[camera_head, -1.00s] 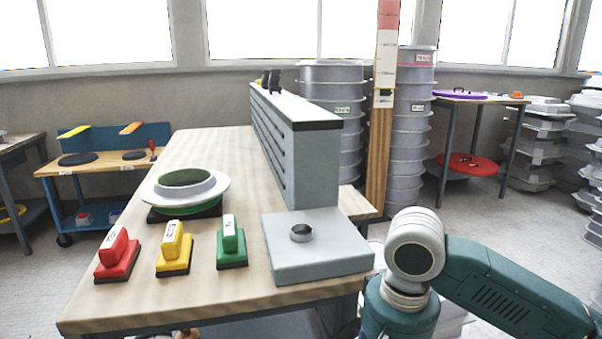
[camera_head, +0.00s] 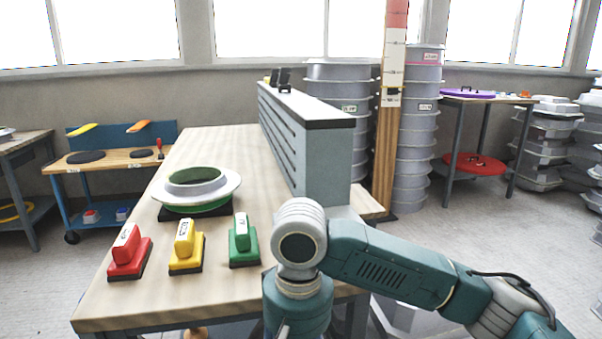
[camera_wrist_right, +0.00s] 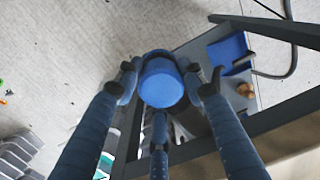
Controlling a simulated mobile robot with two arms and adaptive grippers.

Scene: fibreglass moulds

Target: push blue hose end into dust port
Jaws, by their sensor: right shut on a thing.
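In the right wrist view my right gripper (camera_wrist_right: 168,82) has its dark blue fingers closed around a blue round hose end (camera_wrist_right: 161,83). The flat round face of the hose end points towards the camera, and the hose behind it is hidden. In the head view my right arm stands in front of the bench's right front corner, and its gripper is out of sight. My left gripper is not in view.
On the wooden bench (camera_head: 215,283) stand red (camera_head: 129,256), yellow (camera_head: 187,250) and green (camera_head: 243,245) sanding blocks. Behind them is a white flanged mould (camera_head: 196,186). A tall grey slotted unit (camera_head: 312,140) stands at the right. The wrist view shows dark frame bars (camera_wrist_right: 275,118).

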